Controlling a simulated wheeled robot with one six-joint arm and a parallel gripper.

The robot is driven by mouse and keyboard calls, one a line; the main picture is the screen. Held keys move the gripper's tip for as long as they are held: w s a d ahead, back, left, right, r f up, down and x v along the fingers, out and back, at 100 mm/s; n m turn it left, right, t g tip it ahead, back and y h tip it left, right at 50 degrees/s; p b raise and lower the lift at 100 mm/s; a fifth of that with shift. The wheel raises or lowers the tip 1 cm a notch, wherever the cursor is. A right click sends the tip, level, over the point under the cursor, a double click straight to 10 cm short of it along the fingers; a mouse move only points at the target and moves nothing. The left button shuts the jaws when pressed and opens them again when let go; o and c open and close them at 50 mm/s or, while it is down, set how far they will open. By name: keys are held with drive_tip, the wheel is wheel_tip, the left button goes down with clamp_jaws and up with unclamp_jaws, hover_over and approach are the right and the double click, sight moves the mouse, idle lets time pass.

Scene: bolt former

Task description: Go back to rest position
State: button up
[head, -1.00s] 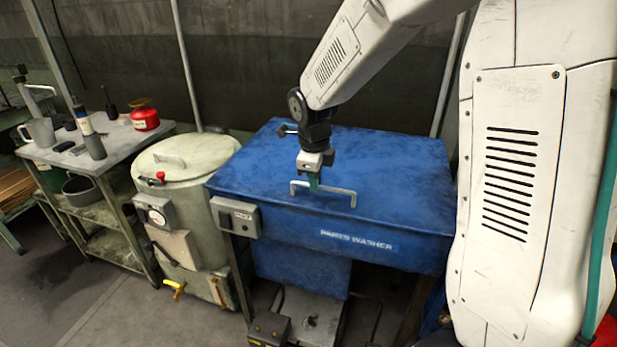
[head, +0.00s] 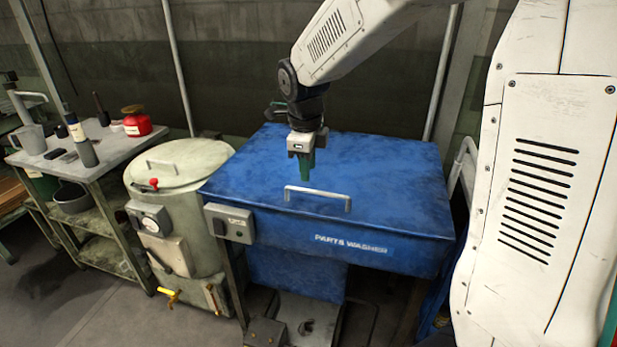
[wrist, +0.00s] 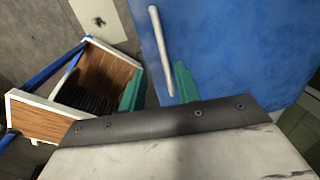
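My gripper (head: 304,165) hangs pointing down over the closed blue lid of the parts washer (head: 390,190). Its two green fingers stand apart with nothing between them, as the wrist view (wrist: 158,82) shows. The pale bar handle (head: 318,193) on the washer's front edge lies just below and in front of the fingers, clear of them. In the wrist view the handle (wrist: 160,45) runs lengthwise beyond the fingertips.
A round grey tank (head: 175,210) with a lid stands left of the washer. A metal cart (head: 110,160) holding a mug, bottles and a red can (head: 136,122) is farther left. A control box (head: 229,223) juts from the washer's left front. A wood-panelled box (wrist: 105,72) shows in the wrist view.

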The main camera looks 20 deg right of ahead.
drive_tip(key=shift+r, duration=0.35)
drive_tip(key=s+r+n, duration=0.2)
drive_tip(key=s+n, duration=1.1)
drive_tip(key=s, duration=0.1)
drive_tip(key=s+r+n+y, duration=0.1)
drive_tip(key=s+r+n, duration=0.2)
drive_tip(key=s+n, duration=1)
drive_tip(key=shift+s+r, duration=0.35)
drive_tip(key=shift+s, duration=0.8)
